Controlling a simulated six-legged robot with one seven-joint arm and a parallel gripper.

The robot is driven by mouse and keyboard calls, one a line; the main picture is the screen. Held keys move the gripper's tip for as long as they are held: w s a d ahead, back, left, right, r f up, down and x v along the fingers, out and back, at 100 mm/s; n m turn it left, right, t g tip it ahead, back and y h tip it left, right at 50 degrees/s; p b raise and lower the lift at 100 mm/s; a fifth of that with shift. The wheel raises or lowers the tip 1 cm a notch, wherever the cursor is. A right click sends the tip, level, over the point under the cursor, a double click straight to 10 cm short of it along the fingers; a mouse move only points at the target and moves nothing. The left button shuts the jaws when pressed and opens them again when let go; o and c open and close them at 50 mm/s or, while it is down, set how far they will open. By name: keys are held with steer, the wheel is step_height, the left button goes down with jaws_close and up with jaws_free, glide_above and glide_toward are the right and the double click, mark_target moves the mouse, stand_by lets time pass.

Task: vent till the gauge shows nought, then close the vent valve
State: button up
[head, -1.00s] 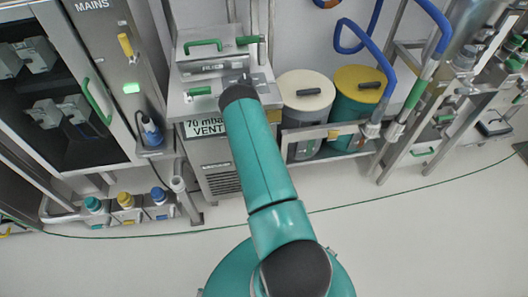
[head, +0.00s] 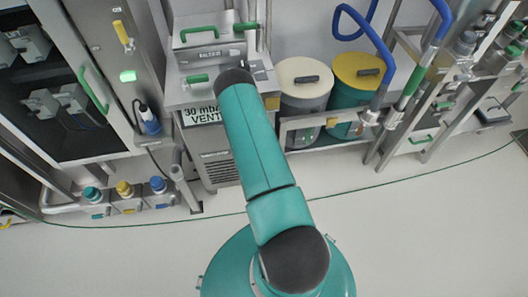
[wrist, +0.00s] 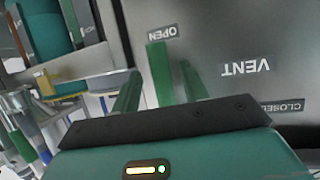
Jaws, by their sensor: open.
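The gauge sign (head: 203,114) on the front of the steel cabinet reads 30 mbar, VENT, in the head view; its end is partly hidden by my arm. In the wrist view the vent valve's green handle (wrist: 158,75) points at the OPEN label (wrist: 162,32). The VENT label (wrist: 246,68) and the CLOSED label (wrist: 283,105) are to its right, all upside down. My gripper (wrist: 160,72) is open, one green finger on each side of the handle; I cannot tell whether they touch it. In the head view my arm hides the gripper.
A MAINS cabinet (head: 127,75) with a lit green button stands left of the steel cabinet (head: 210,152). Two lidded drums, one cream (head: 305,82) and one yellow (head: 358,70), stand to the right. A green cable (head: 400,184) crosses the otherwise clear floor.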

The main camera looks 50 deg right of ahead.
steer(key=v, duration=1.1)
steer(key=shift+s, duration=0.15)
steer(key=shift+r, duration=0.15)
